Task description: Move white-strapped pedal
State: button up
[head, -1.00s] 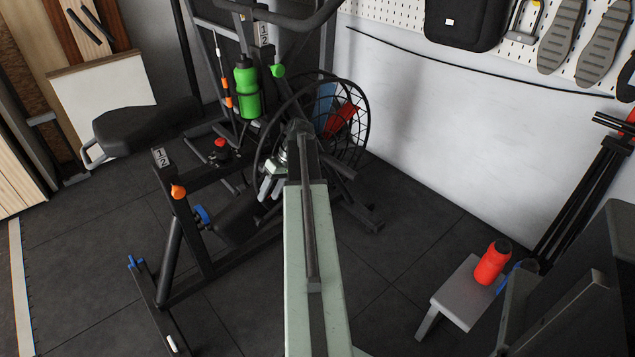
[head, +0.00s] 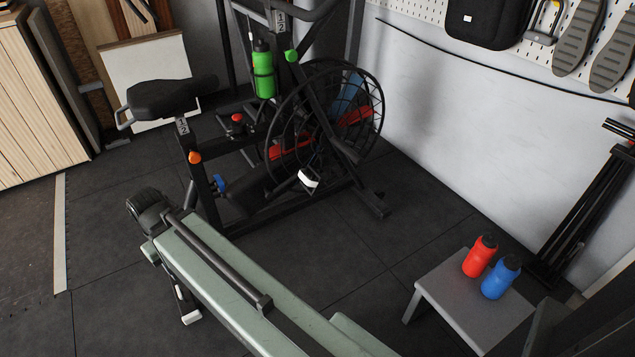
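The white-strapped pedal (head: 308,179) sits on the near side of the exercise bike (head: 327,110), at the lower front of its big caged fan wheel. Its white part faces me and nothing covers it. My gripper (head: 186,304) is at the lower left, pointing down beneath the end of my pale green arm. It is well to the left of the pedal and nearer to me, apart from it. Only a light-coloured tip and part of the fingers show; the arm hides the rest, so I cannot tell its opening.
A grey stool (head: 452,303) at the lower right holds a red bottle (head: 480,257) and a blue bottle (head: 500,279). The bike's black seat (head: 170,96) and frame stand behind my arm. A green bottle (head: 263,72) is on the bike. Dark floor between pedal and stool is clear.

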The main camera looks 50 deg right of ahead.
aim_at(307, 181)
jog(key=k, duration=1.25)
jog(key=z, duration=0.4)
jog(key=i, duration=1.75)
jog(key=u, duration=0.35)
